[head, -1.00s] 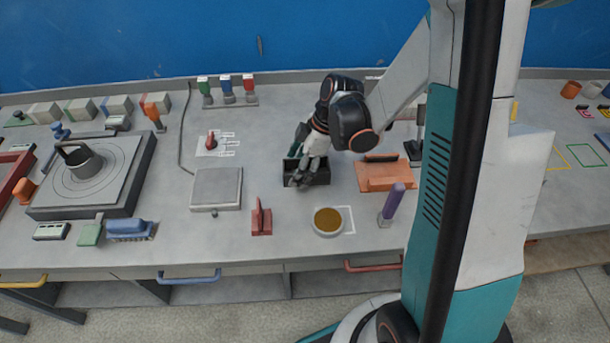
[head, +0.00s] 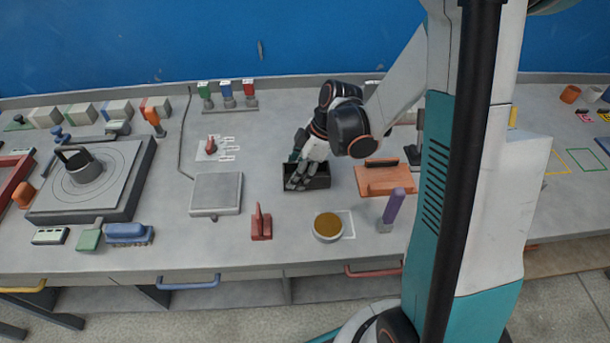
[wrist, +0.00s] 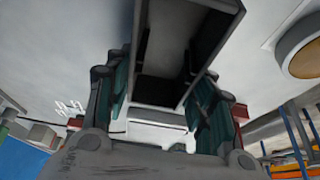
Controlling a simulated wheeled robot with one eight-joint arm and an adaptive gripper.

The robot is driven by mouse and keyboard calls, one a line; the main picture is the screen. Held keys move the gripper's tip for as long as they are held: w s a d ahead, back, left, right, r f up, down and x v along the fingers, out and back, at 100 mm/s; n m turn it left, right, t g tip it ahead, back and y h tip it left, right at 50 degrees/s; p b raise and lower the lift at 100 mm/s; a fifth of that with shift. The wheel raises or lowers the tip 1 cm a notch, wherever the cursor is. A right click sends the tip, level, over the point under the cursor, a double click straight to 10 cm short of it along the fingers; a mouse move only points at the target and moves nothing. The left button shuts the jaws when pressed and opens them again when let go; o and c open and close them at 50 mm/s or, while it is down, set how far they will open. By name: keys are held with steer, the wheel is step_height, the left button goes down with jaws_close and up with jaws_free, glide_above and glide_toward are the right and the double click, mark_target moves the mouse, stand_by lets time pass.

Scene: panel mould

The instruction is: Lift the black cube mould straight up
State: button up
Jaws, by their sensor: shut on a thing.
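The black cube mould (head: 318,178) is a dark, open-topped box at the middle of the workbench. My gripper (head: 297,180) reaches down to the mould's left part from above and is shut on it. In the wrist view the mould (wrist: 165,89) shows its dark inside and straight walls between the two green-sided fingers of my gripper (wrist: 160,105). The mould looks level. It seems to rest on the bench, but I cannot tell whether there is a small gap under it. The exact finger contact is partly hidden.
A reddish-brown board (head: 385,180) lies close to the mould's right. A grey scale plate (head: 216,193) is to its left. A red-handled tool (head: 261,223), a bowl of brown material (head: 328,227) and a purple-handled tool (head: 393,208) stand in front. The space above the mould holds only my arm.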

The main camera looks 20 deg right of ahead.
step_height(320, 180, up, 7)
steer(key=p, duration=0.4)
steer(key=shift+r+p, duration=0.15)
steer(key=shift+p, duration=0.25)
stand_by(1.0)
